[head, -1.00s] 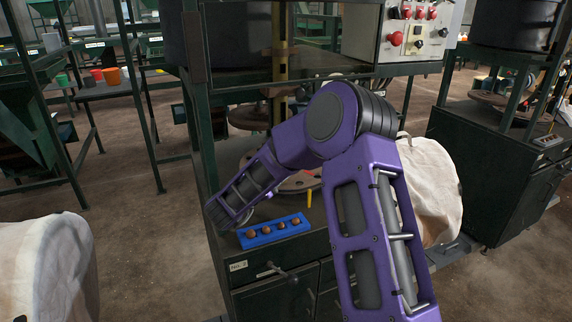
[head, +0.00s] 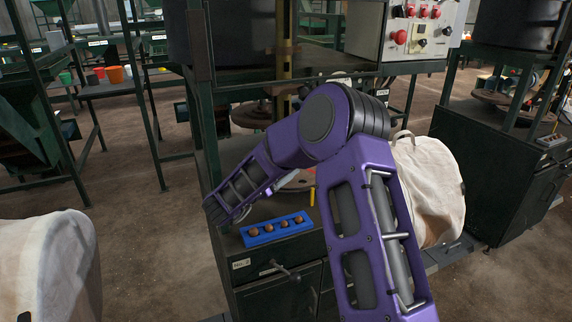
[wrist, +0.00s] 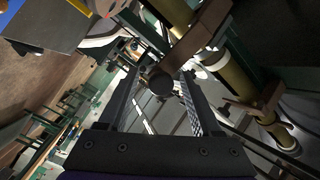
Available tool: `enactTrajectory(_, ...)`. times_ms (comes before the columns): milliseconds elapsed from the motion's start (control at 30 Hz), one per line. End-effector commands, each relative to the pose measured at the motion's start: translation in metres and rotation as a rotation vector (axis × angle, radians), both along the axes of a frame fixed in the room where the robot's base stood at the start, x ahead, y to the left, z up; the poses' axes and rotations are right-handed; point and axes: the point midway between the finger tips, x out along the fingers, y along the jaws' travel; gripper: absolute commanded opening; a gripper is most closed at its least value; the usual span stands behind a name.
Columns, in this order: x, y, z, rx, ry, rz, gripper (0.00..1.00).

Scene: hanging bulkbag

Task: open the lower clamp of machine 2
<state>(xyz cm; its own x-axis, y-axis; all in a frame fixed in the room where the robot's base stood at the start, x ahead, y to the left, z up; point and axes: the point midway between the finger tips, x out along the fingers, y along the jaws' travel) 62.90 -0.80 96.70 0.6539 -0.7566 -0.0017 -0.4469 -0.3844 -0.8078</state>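Machine 2 (head: 241,264), a dark green press cabinet with a number plate, stands in front of me in the head view. My purple arm covers much of its middle, and my gripper cannot be made out clearly there. In the wrist view my gripper (wrist: 157,88) is open, its two fingers apart. A dark round knob (wrist: 161,83) shows between the fingertips; I cannot tell whether they touch it. Beside it, a brown clamp-like block (wrist: 200,45) sits at a brass-coloured column (wrist: 171,10). Which clamp this is cannot be told for sure.
A blue tray (head: 262,239) with several brown balls lies on the machine's top, near a yellow peg (head: 312,196). A control panel (head: 416,30) is above right. Pale bulk bags (head: 432,185) stand right and at lower left (head: 45,260). Floor shows at left.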

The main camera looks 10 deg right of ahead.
Motion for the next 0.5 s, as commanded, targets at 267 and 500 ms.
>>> enactTrajectory(267, -0.015, 0.020, 0.001, 0.001, -0.001, 0.005, 0.66)
enactTrajectory(500, -0.053, 0.064, 0.001, -0.001, -0.001, 0.006, 0.66)
